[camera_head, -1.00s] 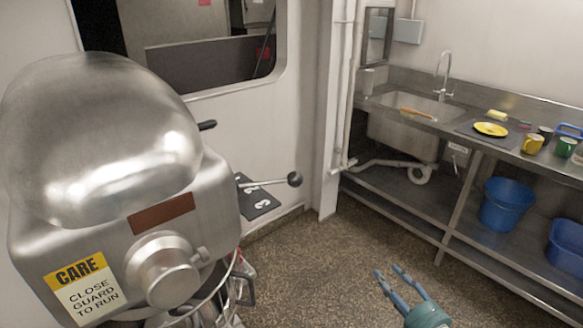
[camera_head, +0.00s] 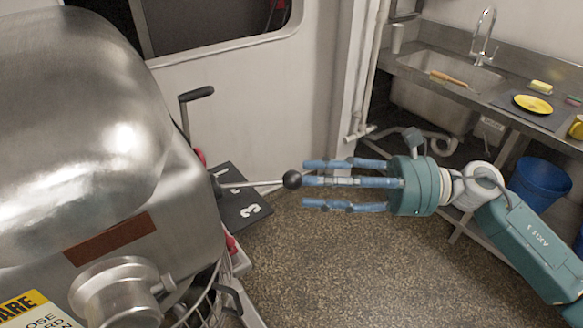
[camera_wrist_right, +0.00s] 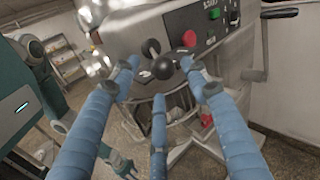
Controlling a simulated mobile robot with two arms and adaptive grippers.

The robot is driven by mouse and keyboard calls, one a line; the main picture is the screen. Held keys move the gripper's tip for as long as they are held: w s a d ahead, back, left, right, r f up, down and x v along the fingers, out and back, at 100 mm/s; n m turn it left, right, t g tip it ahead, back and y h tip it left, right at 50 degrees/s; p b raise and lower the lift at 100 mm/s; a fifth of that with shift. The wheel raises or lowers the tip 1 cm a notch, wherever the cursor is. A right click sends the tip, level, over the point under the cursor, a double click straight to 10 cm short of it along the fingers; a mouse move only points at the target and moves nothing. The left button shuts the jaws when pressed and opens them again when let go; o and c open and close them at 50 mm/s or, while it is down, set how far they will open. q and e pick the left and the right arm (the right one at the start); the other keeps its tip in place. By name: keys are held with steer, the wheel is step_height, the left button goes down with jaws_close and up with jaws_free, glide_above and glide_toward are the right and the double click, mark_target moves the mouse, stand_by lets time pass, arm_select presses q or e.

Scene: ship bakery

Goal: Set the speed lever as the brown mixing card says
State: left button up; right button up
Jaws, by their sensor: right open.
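The speed lever is a metal rod with a black ball knob (camera_head: 292,179), sticking out from the mixer's side. The rod passes over a dark number plate (camera_head: 233,217) with a white 3; other digits are partly covered. My right gripper (camera_head: 308,182) is open, its three blue fingers pointing at the knob, close to it. In the right wrist view the knob (camera_wrist_right: 163,68) shows between the fingertips; I cannot tell whether they touch it. A brown strip (camera_head: 110,239) is on the mixer front, with no readable writing.
The mixer (camera_head: 70,130) fills the left side, with a crank handle (camera_head: 196,94) behind the lever. A red button (camera_wrist_right: 189,38) and a green one (camera_wrist_right: 214,13) are on its panel. A sink counter (camera_head: 480,98) stands at the right. The floor between is clear.

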mark_target(292, 181)
steer(key=a, duration=0.1)
steer(key=a+p, duration=0.1)
steer(key=a, duration=0.1)
steer(key=shift+w+r, duration=0.1)
steer(key=shift+w, duration=0.25)
steer(key=shift+a+p, duration=0.4)
steer(key=shift+a, duration=0.4)
steer(key=shift+f, duration=0.2)
steer(key=c, duration=0.9)
jaws_close()
arm_select(q)
steer(key=shift+w+d+r, duration=0.2)
steer(key=shift+w+r, duration=0.4)
steer(key=shift+r, duration=0.05)
steer(key=shift+w+d+r, duration=0.15)
steer(key=shift+w+r, duration=0.45)
